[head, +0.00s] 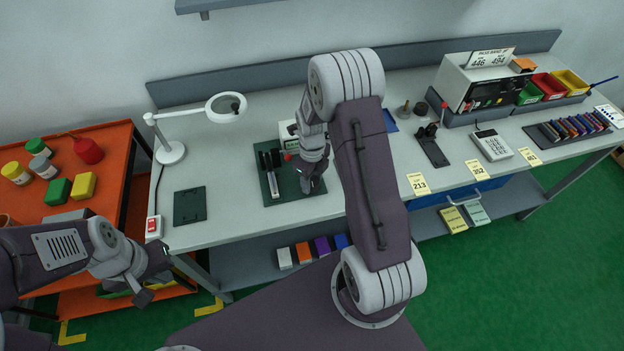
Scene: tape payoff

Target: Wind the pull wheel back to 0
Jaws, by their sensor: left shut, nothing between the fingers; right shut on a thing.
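The tape payoff fixture (270,176) stands on a dark green mat (272,198) on the grey bench. It has black upright parts and a red knob (287,157). A small pale box with a display (292,145) sits behind it, partly covered by my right arm. My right gripper (307,186) points down at the right side of the fixture and is shut on what appears to be the pull wheel. The fingers and wrist hide the wheel, and no reading on it can be made out. My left gripper (152,289) is shut and empty, low in front of the bench's left end.
A white lamp (170,152) arches over the bench to the left. An orange cart (110,155) with jars stands further left.

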